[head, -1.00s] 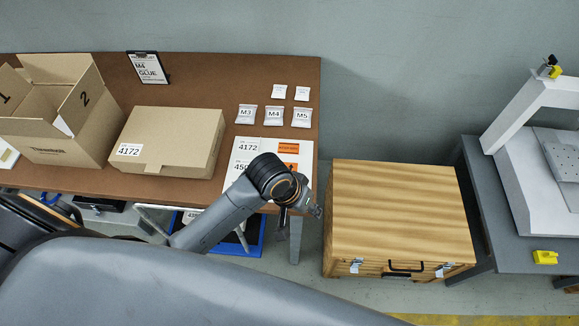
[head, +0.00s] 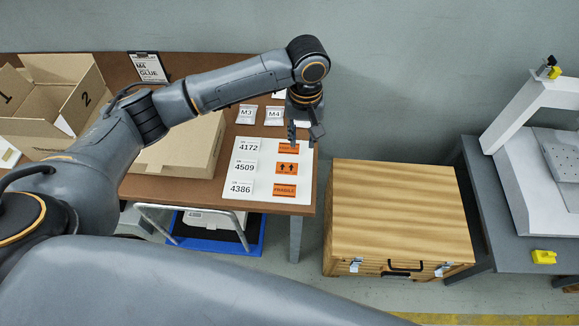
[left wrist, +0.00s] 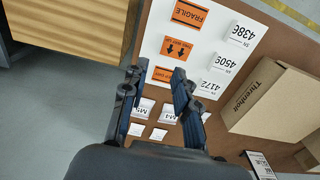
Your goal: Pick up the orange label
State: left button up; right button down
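Several orange labels lie in a column on a white sheet (head: 262,186) at the table's right end. The top orange label (head: 289,144) is partly behind my left gripper (head: 302,139); the arrow label (head: 286,168) and the FRAGILE label (head: 285,190) lie below it. In the left wrist view the top label (left wrist: 163,74) shows between the fingertips of my left gripper (left wrist: 158,77), with the arrow label (left wrist: 177,49) and FRAGILE label (left wrist: 189,14) beyond. The left gripper is open and empty, pointing down above the sheet; its exact height is unclear. My right gripper is not in view.
White number labels (head: 245,167) share the sheet. White packets (head: 246,114) lie behind it. A closed cardboard box (head: 180,160) and an open one (head: 58,100) stand left on the brown table (head: 225,190). A wooden case (head: 400,210) stands to the right.

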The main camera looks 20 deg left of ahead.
pick_arm(q)
send_over(299, 169)
jog(key=f, duration=0.7)
jog(key=shift+s+d+f, duration=0.35)
jog(key=shift+s, duration=0.05)
jog(key=f, duration=0.2)
jog(key=f+p, duration=0.1)
jog(key=f, duration=0.1)
jog(key=shift+w+a, duration=0.35)
jog(key=shift+a, duration=0.05)
jog(key=shift+f, duration=0.6)
grip_shut()
